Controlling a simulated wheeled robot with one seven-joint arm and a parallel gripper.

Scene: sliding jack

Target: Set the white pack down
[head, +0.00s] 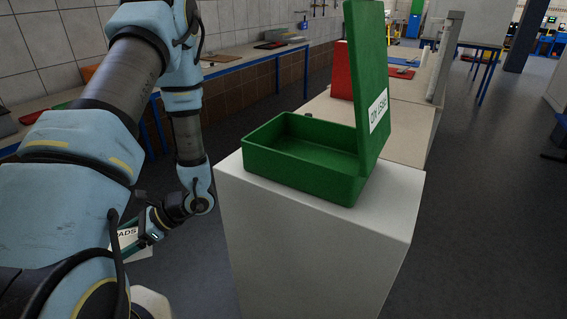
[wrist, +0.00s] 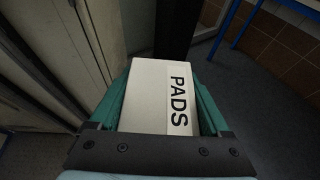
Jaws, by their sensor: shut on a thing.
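The white pack (wrist: 155,97), marked "PADS", sits between the two green fingers of my gripper (wrist: 163,100) in the wrist view. My gripper is shut on it. In the head view the pack (head: 127,240) shows low at the left, partly hidden by my arm. My gripper (head: 140,236) there is left of the white pedestal and below its top. The floor shows beyond the pack in the wrist view, and I see no surface touching its underside.
A green box (head: 310,150) with its lid raised stands empty on the white pedestal (head: 320,250). A red object (head: 341,72) stands on a counter behind it. A long bench (head: 225,70) runs along the tiled wall. Pale cabinet panels (wrist: 62,50) stand close at left in the wrist view.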

